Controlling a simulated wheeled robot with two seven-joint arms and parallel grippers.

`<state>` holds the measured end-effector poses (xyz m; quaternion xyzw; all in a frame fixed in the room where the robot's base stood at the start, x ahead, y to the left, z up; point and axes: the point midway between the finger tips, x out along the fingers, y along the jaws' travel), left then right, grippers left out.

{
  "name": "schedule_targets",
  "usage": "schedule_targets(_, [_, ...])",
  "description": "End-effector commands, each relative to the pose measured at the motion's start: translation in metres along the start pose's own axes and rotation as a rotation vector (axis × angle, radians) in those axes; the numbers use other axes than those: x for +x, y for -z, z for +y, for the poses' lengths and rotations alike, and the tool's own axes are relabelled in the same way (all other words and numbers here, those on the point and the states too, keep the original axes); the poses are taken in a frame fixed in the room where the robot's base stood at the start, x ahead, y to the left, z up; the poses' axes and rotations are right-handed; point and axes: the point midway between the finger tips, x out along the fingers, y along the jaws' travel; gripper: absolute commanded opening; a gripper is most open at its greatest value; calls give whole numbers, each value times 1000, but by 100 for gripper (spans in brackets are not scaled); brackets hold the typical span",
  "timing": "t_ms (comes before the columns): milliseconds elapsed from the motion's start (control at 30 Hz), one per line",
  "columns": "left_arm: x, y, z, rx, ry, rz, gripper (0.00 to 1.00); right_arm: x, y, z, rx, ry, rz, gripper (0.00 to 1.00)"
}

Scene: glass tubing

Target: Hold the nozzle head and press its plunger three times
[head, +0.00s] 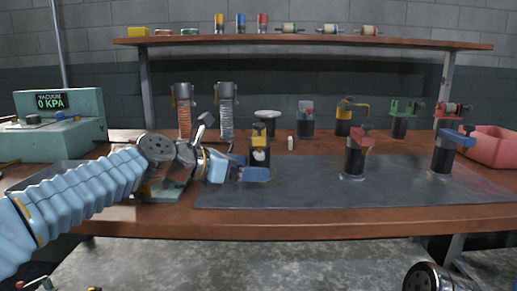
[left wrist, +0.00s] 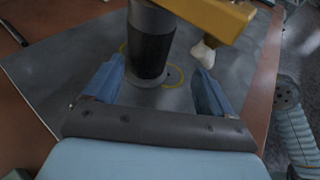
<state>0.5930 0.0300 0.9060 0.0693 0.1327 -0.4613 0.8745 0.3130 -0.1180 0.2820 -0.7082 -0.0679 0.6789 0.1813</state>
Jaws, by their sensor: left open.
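A dark cylinder with a yellow head (head: 259,137) and a white bulb-like piece (head: 259,155) stands upright on the mat, just ahead of my left gripper (head: 248,168). I take it for the nozzle head. In the left wrist view its black body (left wrist: 150,45) stands between the two blue fingers of my left gripper (left wrist: 158,75), with gaps at both sides. The yellow head (left wrist: 212,14) reaches over to the right, and the white piece (left wrist: 204,52) hangs below it near the right finger. The plunger is hard to make out. My right gripper is not in view.
The dark mat (head: 310,192) has free room in its middle. Red-topped (head: 356,158) and blue-topped (head: 446,152) units stand to the right. Several fittings line the back. A vacuum box (head: 75,135) is at left, a pink bin (head: 490,148) at right.

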Motion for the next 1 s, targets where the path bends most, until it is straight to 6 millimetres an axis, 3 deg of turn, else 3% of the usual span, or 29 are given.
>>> schedule_targets(33, [5, -5, -2, 0, 4, 1, 85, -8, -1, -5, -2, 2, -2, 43])
schedule_targets(233, [22, -2, -1, 0, 2, 0, 85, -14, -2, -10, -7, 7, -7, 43])
schedule_targets(567, [26, 0, 0, 0, 1, 0, 85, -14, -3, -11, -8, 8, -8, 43])
schedule_targets(900, [25, -1, -1, 1, 1, 0, 36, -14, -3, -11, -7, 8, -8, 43])
schedule_targets(967, [25, -1, 0, 1, 1, 0, 34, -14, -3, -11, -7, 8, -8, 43])
schedule_targets(1000, [25, -1, 0, 1, 1, 0, 34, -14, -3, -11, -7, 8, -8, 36])
